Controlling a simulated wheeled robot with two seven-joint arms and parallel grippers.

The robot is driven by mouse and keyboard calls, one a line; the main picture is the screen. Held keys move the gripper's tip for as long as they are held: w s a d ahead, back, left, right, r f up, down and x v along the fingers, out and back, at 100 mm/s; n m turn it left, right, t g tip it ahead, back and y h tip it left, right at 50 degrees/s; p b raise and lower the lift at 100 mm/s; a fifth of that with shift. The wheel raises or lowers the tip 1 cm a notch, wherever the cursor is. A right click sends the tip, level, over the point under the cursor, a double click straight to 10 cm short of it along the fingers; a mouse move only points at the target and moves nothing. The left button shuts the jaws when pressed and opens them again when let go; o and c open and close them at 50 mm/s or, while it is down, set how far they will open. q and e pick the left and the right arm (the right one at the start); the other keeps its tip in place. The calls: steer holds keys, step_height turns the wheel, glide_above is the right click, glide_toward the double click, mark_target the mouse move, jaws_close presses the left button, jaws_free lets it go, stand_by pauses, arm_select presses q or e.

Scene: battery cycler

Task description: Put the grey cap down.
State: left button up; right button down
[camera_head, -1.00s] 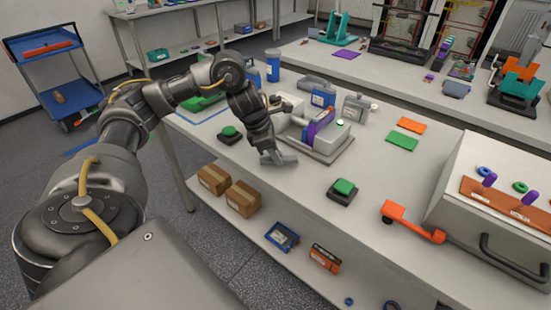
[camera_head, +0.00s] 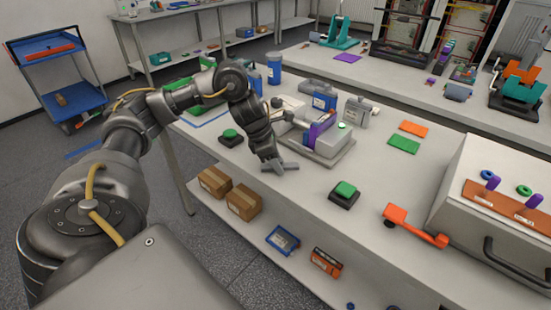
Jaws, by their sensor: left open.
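My left gripper (camera_head: 277,165) is open and points down, low over the front part of the white table (camera_head: 230,164). A flat grey piece shows at its fingertips. I cannot tell whether this is the grey cap or the spread fingers themselves, and no other grey cap can be made out clearly. The gripper is in front of the grey press-like fixture (camera_head: 328,150) with the purple handle (camera_head: 318,131), and apart from it. My right gripper is not in view.
Black-based green buttons stand left (camera_head: 231,137) and right (camera_head: 344,193) of the gripper. Blue containers and a grey bottle (camera_head: 356,112) stand behind the fixture.

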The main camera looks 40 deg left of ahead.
arm_select(q)
steer(key=shift+r, duration=0.35)
steer(key=p+v, duration=0.4)
steer(key=v, duration=0.7)
steer(key=shift+s+r, duration=0.15)
steer(key=shift+r, duration=0.1)
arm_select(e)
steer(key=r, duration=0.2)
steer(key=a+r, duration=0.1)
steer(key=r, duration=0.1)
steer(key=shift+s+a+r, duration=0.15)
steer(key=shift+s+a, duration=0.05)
arm_select(q)
steer(key=shift+a, duration=0.15)
